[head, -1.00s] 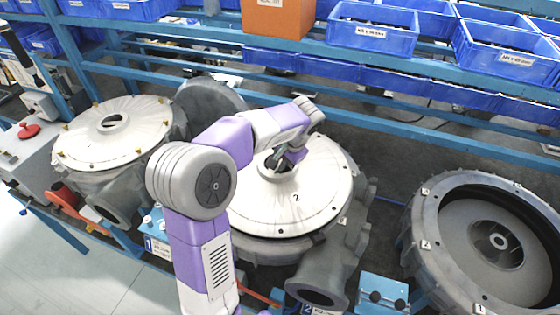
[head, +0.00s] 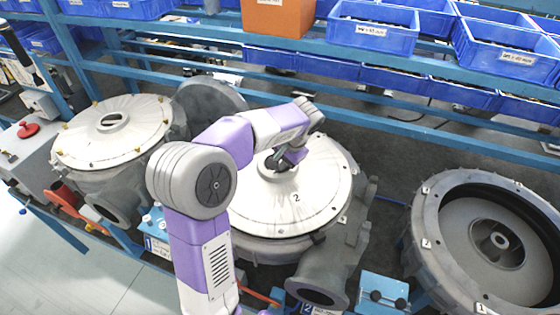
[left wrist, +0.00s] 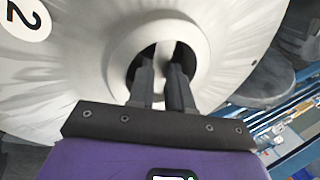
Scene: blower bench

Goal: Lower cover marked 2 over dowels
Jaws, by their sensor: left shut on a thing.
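The pale round cover marked 2 (head: 310,207) sits over the middle blower housing (head: 345,245). A dark gap shows between its rim and the housing at the lower right. My left gripper (head: 283,161) is at the cover's central opening. I cannot make out the dowels; whether the cover touches the housing is unclear. My right gripper is out of view.
A covered housing (head: 105,140) with brass-coloured fasteners stands at the left. An open housing (head: 440,270) stands at the right, with numbered labels on its rim. A blue shelf rail (head: 400,65) with blue bins (head: 373,30) runs behind the bench.

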